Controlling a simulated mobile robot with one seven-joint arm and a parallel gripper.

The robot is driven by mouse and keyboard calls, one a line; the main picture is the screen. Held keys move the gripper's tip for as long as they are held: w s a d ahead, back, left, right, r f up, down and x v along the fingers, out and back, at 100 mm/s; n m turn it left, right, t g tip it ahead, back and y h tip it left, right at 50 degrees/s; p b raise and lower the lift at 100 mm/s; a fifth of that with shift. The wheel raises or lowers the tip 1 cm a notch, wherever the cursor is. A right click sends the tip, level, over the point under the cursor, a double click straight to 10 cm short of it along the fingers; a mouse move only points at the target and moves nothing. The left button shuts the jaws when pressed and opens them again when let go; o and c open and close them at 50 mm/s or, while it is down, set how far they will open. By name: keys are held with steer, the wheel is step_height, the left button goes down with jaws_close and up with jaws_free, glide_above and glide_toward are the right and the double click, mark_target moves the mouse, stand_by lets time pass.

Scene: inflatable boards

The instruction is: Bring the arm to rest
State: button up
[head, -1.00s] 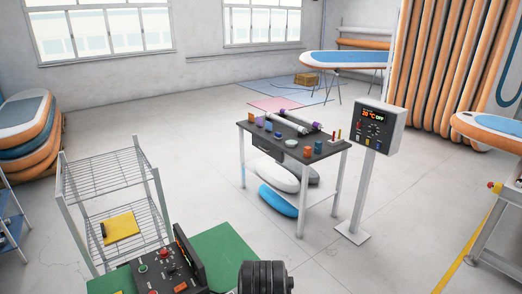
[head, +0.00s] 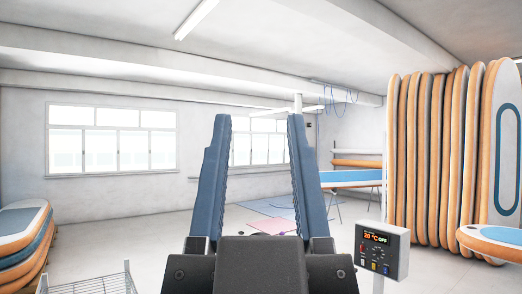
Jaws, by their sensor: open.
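My gripper (head: 257,130) stands large in the middle of the head view. Its two blue ribbed fingers point upward and are spread wide apart. Nothing is between them; the far window and back wall show through the gap. The dark gripper body fills the bottom centre and hides the floor and whatever stands behind it.
A control box (head: 382,250) on a post stands close at the lower right. A wire rack (head: 92,284) shows at the lower left. Stacked boards (head: 22,240) lie at the left, upright boards (head: 440,160) line the right wall, and another board (head: 350,178) rests on a stand behind.

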step_height(320, 180, down, 17)
steer(key=b, duration=1.7)
steer(key=shift+d+f, duration=0.15)
steer(key=shift+w, duration=0.1)
